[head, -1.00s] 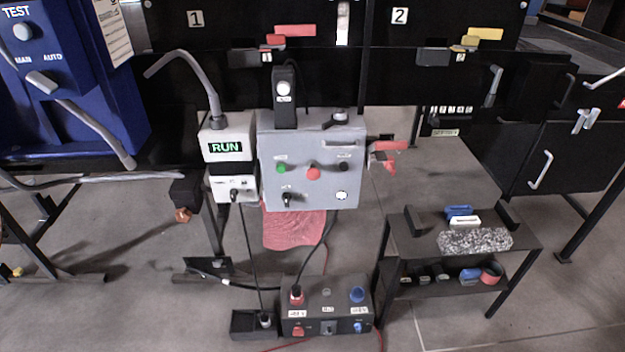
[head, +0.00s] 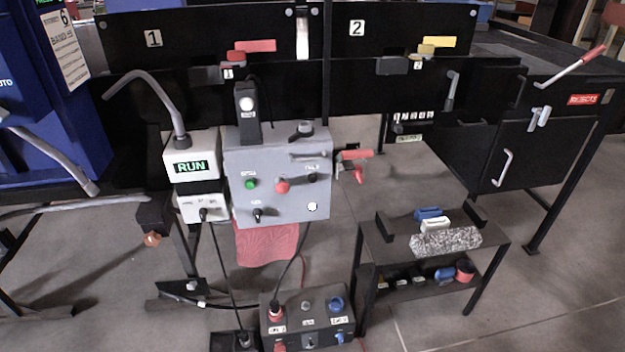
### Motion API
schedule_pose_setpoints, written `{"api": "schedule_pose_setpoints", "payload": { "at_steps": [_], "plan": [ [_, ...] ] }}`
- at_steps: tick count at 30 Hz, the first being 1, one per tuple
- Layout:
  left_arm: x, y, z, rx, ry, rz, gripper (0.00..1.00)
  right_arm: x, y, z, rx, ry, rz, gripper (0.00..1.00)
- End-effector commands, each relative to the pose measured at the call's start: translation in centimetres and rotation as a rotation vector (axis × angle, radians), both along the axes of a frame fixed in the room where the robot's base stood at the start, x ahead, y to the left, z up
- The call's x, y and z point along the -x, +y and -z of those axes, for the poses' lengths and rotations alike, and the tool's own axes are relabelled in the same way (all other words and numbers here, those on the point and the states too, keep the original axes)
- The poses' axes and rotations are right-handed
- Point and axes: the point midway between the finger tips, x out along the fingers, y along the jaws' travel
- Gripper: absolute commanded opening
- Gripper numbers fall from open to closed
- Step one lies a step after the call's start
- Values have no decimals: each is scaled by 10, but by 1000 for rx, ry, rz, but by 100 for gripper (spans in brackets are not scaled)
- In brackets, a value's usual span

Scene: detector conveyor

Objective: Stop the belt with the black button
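A grey control box (head: 296,207) hangs in front of the black panels near the middle of the head view. On its face are a green button (head: 250,184), a red button (head: 282,186) and a black button (head: 312,177) at the right, below a small dark label. A black selector knob (head: 257,214) sits lower left and a small white round part (head: 312,207) lower right. The display (head: 191,167) to its left reads RUN in green. Neither of my grippers is in view, and nothing touches the black button.
A pedestal box (head: 306,323) with red and blue knobs stands on the floor below. A small black table (head: 374,236) at the right holds blue and white blocks. A red-handled clamp (head: 353,163) sticks out right of the control box. A curved grey tube (head: 150,88) rises at the left.

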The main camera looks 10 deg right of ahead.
Motion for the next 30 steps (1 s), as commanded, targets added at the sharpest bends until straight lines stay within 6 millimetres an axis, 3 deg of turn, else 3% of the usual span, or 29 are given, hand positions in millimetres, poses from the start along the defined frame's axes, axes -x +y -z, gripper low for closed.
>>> {"api": "schedule_pose_setpoints", "payload": {
  "at_steps": [15,30],
  "plan": [
    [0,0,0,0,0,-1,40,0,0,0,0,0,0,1],
    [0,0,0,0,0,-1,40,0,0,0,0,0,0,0]
  ]
}}
